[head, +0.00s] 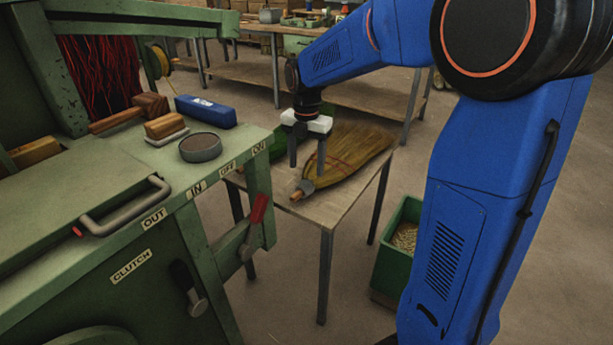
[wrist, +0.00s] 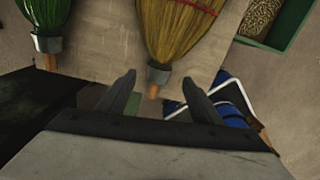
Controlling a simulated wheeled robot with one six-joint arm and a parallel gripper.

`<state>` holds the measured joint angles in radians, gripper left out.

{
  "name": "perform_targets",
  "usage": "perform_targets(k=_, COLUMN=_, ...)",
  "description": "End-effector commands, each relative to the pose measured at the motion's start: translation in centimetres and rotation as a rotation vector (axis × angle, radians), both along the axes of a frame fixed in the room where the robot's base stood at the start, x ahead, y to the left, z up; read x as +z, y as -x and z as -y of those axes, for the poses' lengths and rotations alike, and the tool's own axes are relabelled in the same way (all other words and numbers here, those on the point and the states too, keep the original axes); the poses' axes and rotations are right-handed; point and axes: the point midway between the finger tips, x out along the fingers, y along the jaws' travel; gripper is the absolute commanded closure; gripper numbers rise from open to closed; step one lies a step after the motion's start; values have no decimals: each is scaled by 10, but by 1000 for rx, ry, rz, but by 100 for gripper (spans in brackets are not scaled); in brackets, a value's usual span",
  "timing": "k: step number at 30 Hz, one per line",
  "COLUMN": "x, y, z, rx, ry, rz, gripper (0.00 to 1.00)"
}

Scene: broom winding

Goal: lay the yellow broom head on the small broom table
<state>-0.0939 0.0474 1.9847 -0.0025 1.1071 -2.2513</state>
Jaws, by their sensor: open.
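The yellow broom head (head: 350,150) lies flat on the small broom table (head: 335,208), bristles toward the back right and its grey collar and short wooden stub toward the front left. My gripper (head: 307,168) is open and empty, pointing down near the collar end. In the wrist view the yellow broom head (wrist: 180,30) is at the top centre, its stub just beyond the gap between my open fingertips (wrist: 159,80). I see no finger closed on it. Whether a finger touches it I cannot tell.
A green broom head (wrist: 46,18) lies left of the yellow one, mostly hidden in the head view. The green machine (head: 120,200) with its red-handled lever (head: 258,210) stands close on the left. A green bin of pellets (head: 400,240) is on the floor right of the table.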

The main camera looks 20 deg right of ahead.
Motion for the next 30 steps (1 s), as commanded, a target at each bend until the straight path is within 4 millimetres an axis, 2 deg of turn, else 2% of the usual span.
perform_targets(k=1, x=10, y=-1, z=0, rx=0, ry=0, rz=3, gripper=40)
perform_targets(k=6, x=31, y=0, z=0, rx=0, ry=-1, rz=1, gripper=40)
perform_targets(k=11, x=41, y=1, z=0, rx=-8, ry=0, rz=3, gripper=40)
perform_targets(k=14, x=46, y=11, z=2, rx=-66, ry=-2, rz=14, gripper=40)
perform_targets(k=17, x=53, y=30, z=7, rx=-197, ry=-7, rz=37, gripper=40)
perform_targets(k=22, x=65, y=77, z=17, rx=-524, ry=-34, rz=94, gripper=40)
perform_targets(k=30, x=70, y=152, z=30, rx=-1058, ry=-114, rz=170, gripper=40)
